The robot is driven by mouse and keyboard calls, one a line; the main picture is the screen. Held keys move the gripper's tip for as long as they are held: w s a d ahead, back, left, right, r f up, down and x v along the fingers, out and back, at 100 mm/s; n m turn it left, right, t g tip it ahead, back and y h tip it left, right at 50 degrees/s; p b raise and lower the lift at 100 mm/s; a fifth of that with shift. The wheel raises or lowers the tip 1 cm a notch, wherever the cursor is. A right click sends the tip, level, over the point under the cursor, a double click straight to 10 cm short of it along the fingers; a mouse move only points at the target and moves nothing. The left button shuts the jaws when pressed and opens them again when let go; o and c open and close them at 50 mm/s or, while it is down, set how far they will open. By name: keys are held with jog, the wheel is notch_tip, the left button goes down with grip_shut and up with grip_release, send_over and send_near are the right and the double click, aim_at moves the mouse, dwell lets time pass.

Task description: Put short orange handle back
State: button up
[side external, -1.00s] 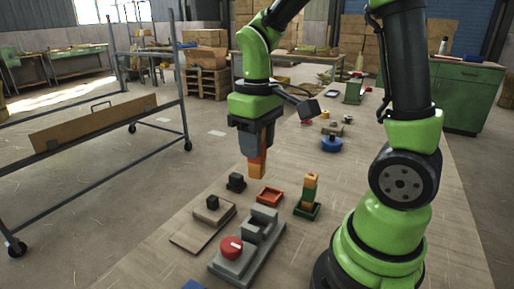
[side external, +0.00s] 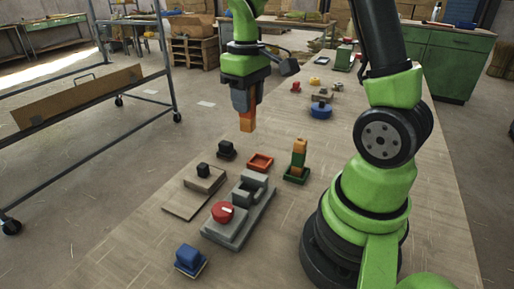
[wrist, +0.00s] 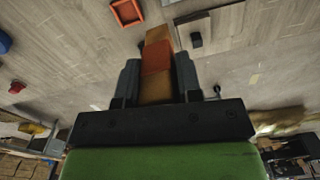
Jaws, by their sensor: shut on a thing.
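My gripper (side external: 244,112) is shut on the orange handle (side external: 247,123), a short upright block in banded orange shades. It hangs in the air, its lower end free, above and slightly left of a square red-orange tray (side external: 260,162) in the side view. In the wrist view the handle (wrist: 157,65) shows between the two grey fingers, and the tray (wrist: 127,12) is at the top edge. The tray looks empty. A taller orange-and-green handle (side external: 298,157) stands upright in a green tray (side external: 296,178) to the right.
A grey fixture with a red knob (side external: 222,212) lies in front of the tray. A board with a black knob (side external: 203,171) and a small black block (side external: 226,150) are left. A blue block (side external: 189,258) is near the front; a blue round piece (side external: 320,109) is farther back.

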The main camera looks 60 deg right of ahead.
jog(key=d+f, duration=0.4)
jog(key=d, duration=0.3)
jog(key=shift+m, duration=0.4)
jog(key=shift+w+d+f, duration=0.15)
jog(key=shift+f, duration=2.5)
jog(key=shift+w+d+f, duration=0.15)
jog(key=shift+f, duration=2.5)
jog(key=o, duration=0.9)
jog(key=shift+f, duration=0.15)
